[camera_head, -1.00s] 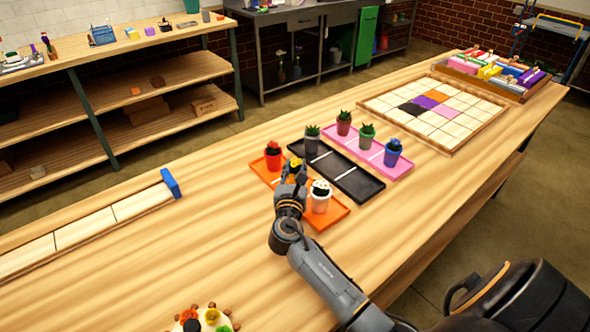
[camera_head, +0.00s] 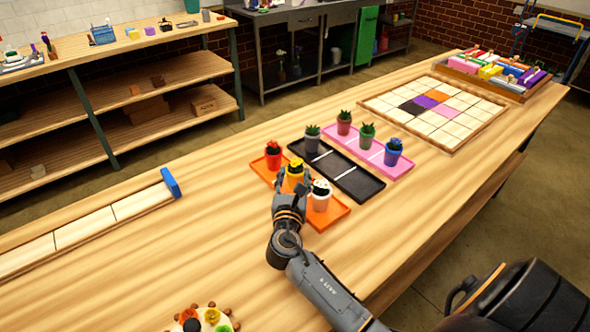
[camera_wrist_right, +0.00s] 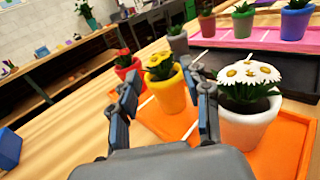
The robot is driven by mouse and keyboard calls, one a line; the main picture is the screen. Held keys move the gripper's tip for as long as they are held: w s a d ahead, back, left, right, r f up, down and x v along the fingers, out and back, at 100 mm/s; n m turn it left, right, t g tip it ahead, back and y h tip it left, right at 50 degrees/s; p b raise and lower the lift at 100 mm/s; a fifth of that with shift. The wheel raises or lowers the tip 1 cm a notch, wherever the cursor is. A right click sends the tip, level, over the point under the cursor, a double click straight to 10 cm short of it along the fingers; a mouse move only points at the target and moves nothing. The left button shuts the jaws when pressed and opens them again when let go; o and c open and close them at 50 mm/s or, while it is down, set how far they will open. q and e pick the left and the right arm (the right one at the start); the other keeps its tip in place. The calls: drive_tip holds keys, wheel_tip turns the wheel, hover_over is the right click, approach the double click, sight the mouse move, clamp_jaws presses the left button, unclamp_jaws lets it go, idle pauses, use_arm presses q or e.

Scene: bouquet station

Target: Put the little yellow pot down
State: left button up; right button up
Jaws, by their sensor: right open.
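The little yellow pot (camera_head: 294,181) with yellow flowers stands upright in the middle of the orange tray (camera_head: 334,217), between the red pot (camera_head: 273,156) and the white pot (camera_head: 320,198). In the right wrist view the yellow pot (camera_wrist_right: 172,94) stands just beyond my right gripper's fingertips. My right gripper (camera_wrist_right: 160,92) is open, with one finger on each side in front of the pot, and nothing in its jaws. In the head view my right gripper (camera_head: 291,187) is low, close to the yellow and white pots. My left gripper is not in view.
The white pot (camera_wrist_right: 248,115) stands close beside my right finger. A black tray (camera_head: 358,184) holds a grey pot (camera_head: 312,139). A pink tray (camera_head: 400,168) holds several pots.

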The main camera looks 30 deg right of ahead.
drive_tip(key=b+v, duration=0.1)
drive_tip(key=v, duration=0.7)
drive_tip(key=shift+s+a, duration=0.2)
drive_tip(key=shift+s, duration=0.05)
drive_tip(key=shift+r, duration=0.1)
